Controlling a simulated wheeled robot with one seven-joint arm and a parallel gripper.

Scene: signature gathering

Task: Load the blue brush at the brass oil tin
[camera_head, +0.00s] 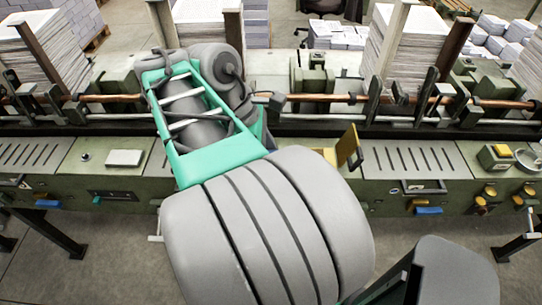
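My arm fills the middle of the head view, and its far end shows no clear gripper fingers, so I cannot make out my gripper. I cannot surely identify the blue brush. Small blue pieces show on the machine's front face, one at right (429,210) and one at left (56,203), and both look like handles. I cannot surely identify the brass oil tin either. A round metal dish (528,159) sits at the far right end of the machine top. My arm hides part of the machine's middle.
A long green machine (450,185) with slotted plates runs across the view. Tall paper stacks (400,45) stand behind its copper-coloured rail (325,98). A yellow flap (349,147) stands up beside my arm. Bundled paper (490,45) lies on the floor behind at right.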

